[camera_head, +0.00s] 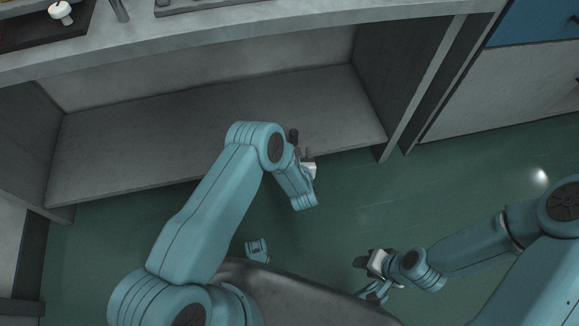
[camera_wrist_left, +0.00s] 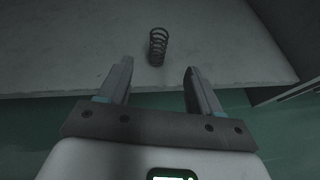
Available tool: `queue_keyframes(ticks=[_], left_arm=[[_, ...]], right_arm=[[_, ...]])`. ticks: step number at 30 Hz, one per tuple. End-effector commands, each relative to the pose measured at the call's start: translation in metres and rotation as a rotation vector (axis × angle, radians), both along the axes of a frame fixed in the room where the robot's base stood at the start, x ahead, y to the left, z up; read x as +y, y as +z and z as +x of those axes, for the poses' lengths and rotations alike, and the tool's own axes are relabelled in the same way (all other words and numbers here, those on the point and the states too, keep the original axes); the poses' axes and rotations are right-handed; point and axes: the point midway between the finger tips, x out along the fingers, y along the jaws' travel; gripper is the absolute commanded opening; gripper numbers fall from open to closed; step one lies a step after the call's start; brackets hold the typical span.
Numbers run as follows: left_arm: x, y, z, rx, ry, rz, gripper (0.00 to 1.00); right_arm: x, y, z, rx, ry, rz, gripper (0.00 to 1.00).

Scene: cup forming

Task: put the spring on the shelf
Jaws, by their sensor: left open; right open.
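A dark coil spring (camera_wrist_left: 158,46) stands upright on the grey shelf (camera_wrist_left: 60,62) in the left wrist view, a little beyond my left gripper's fingertips. My left gripper (camera_wrist_left: 158,78) is open and empty, its two fingers apart at the shelf's front edge with the spring roughly between their lines. In the head view the same shelf (camera_head: 130,145) lies under the counter, and my left gripper (camera_head: 301,146) is at its front edge, partly hidden by my arm. My right gripper (camera_head: 361,263) is open over the floor, away from the shelf.
The counter top (camera_head: 330,18) overhangs the shelf, with a dark tray (camera_head: 40,30) at its left end. The shelf has side panels at both ends. A blue drawer front (camera_head: 535,20) is at upper right. Green floor (camera_head: 440,180) is clear in front.

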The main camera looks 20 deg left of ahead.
Motion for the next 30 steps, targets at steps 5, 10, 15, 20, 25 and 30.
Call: queue_keyframes(ticks=[5,10,15,20,25,30], left_arm=[[-0.004,-0.003,-0.022,0.307,-0.346,0.300,0.64],[-0.015,-0.003,-0.076,0.596,-0.935,0.709,0.64],[-0.026,0.011,-0.151,0.663,-1.605,1.107,0.64],[-0.034,0.033,-0.226,0.486,-2.172,1.421,0.64],[-0.038,0.051,-0.278,0.228,-2.506,1.614,0.64],[-0.039,0.056,-0.292,0.131,-2.590,1.668,0.64]], right_arm=[[0.000,0.000,0.000,0.000,0.000,0.000,0.43],[0.000,0.000,0.000,0.000,0.000,0.000,0.43],[0.000,0.000,0.000,0.000,0.000,0.000,0.43],[0.000,0.000,0.000,0.000,0.000,0.000,0.43],[0.000,0.000,0.000,0.000,0.000,0.000,0.43],[0.000,0.000,0.000,0.000,0.000,0.000,0.43]])
